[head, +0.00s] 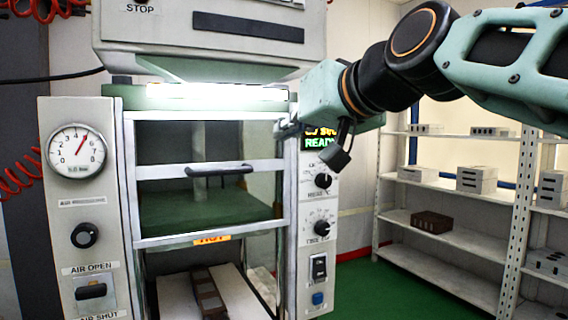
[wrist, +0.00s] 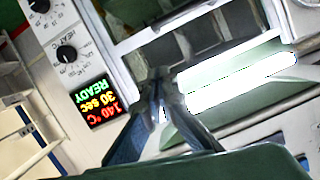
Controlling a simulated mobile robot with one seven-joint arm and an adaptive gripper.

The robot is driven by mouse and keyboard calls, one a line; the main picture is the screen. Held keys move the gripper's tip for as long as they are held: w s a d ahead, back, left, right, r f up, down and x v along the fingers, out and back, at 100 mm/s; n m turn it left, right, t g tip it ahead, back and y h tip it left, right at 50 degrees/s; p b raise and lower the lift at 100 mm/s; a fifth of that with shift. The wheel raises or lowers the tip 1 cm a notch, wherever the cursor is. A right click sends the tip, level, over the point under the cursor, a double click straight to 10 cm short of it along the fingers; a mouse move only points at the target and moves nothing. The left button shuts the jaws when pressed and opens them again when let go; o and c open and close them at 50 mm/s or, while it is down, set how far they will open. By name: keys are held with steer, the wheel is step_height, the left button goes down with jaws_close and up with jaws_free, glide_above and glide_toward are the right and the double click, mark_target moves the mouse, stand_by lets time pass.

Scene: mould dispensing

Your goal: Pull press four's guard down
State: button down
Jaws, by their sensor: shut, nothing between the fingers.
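The press guard (head: 265,168) is a clear panel in a pale metal frame across the front of the press (head: 114,190). Its black bar handle (head: 218,170) sits on the middle rail, and its bottom rail carries an orange HOT label (head: 212,239). Below that rail the press front is open. My gripper (head: 284,128) is at the guard's upper right, above and right of the handle, beside the display. In the wrist view my gripper (wrist: 160,84) has its fingers together and empty, in front of the lit strip. I cannot tell whether it touches the frame. No press number is readable.
A display (wrist: 97,103) reads READY, 30 sec and 140 °C. A gauge (head: 76,150) and air controls line the left panel. A dark mould (head: 208,297) lies below the guard. Shelves (head: 440,185) with grey blocks stand at the right. Green floor is clear between.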

steer(key=shift+s+f+p+x, duration=0.15)
steer(key=shift+f+p+x, duration=0.2)
steer(key=shift+x, duration=1.5)
steer(key=shift+s+f+p+x, duration=0.2)
steer(key=shift+f+x, duration=0.25)
steer(key=shift+x, duration=1.4)
steer(key=shift+s+f+p+x, duration=0.2)
steer(key=shift+f+x, duration=0.2)
steer(key=shift+x, duration=1.5)
steer(key=shift+a, duration=0.15)
